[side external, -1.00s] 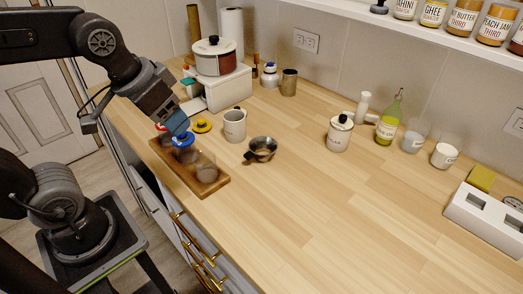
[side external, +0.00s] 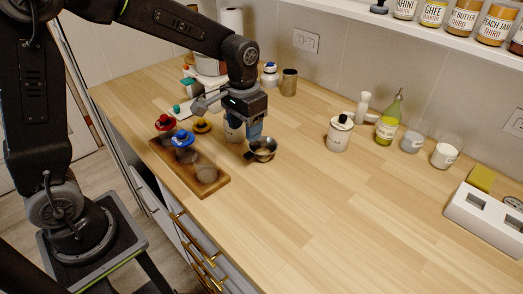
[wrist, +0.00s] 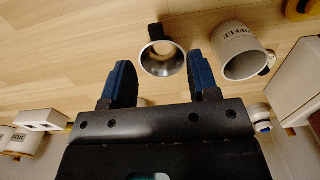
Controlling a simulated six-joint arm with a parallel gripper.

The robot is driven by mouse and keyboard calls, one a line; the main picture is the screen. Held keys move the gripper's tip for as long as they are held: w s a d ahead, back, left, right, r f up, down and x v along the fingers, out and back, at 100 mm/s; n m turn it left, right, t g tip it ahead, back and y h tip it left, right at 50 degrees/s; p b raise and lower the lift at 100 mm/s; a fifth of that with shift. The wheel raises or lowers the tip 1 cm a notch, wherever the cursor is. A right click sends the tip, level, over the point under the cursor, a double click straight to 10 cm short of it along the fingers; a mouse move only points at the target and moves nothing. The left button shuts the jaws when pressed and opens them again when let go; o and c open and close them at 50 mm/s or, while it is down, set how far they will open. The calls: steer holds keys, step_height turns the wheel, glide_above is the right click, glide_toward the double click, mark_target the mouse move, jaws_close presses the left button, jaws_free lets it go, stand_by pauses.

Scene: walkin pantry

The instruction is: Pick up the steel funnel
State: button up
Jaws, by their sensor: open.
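The steel funnel (side external: 264,153) stands on the wooden counter with its wide mouth up and a dark tab handle at its side. In the wrist view the funnel (wrist: 152,66) lies just beyond the fingertips, between their lines, with its handle pointing away. My gripper (side external: 254,136) is open, pointing down, close above and slightly left of the funnel in the side view. In the wrist view the two blue fingers (wrist: 160,76) are apart with nothing between them. I cannot tell whether a finger touches the rim.
A white mug (side external: 232,133) stands close beside the funnel, partly hidden by my gripper; it also shows in the wrist view (wrist: 238,42). A wooden tray (side external: 214,187) with lidded jars lies to the left. A white canister (side external: 339,136) stands to the right. The counter in front is clear.

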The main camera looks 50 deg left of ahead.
mark_target(249, 154)
step_height(249, 154, down, 4)
steer(key=shift+f, duration=0.2)
steer(key=shift+w+d+f, duration=0.1)
steer(key=shift+d+f, duration=0.05)
steer(key=shift+f, duration=1.15)
steer(key=shift+w+d+f, duration=0.1)
steer(key=shift+f, duration=1.2)
steer(key=shift+c, duration=0.5)
jaws_close()
steer(key=shift+r, duration=0.1)
